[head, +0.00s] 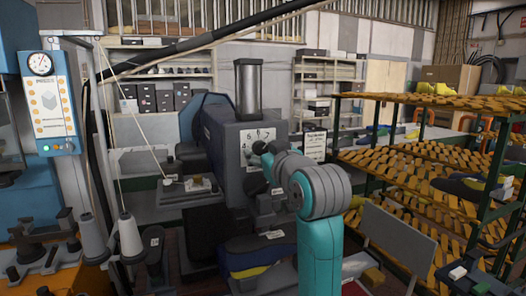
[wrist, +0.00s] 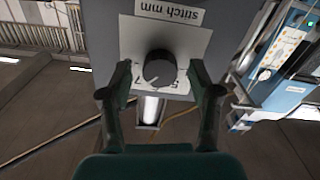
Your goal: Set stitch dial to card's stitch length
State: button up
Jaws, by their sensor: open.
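The stitch dial is a round black knob (wrist: 160,68) on a white plate under an upside-down "stitch mm" label (wrist: 170,11) in the wrist view. A pale pointer mark on the knob points to the lower left. Parts of the plate's digits show below it; the knob and fingers hide others. My gripper (wrist: 160,74) is open, with one finger on each side of the knob and visible gaps. In the head view the dial plate (head: 258,134) is on the grey machine, partly behind my arm. A white printed card (head: 315,146) stands right of it; its text is too small to read.
Thread cones (head: 130,240) stand at the left, by a blue panel with a gauge (head: 48,100). A rack of wooden slatted shelves (head: 400,165) with shoe lasts fills the right. A dark blue and yellow shoe last (head: 255,255) lies below the machine, close to my arm.

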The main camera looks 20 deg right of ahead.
jog(key=shift+w, duration=0.35)
jog(key=c, duration=1.1)
jog(key=shift+c, duration=0.2)
jog(key=shift+m, duration=0.3)
jog(key=m, duration=0.3)
jog(key=shift+m, duration=2.1)
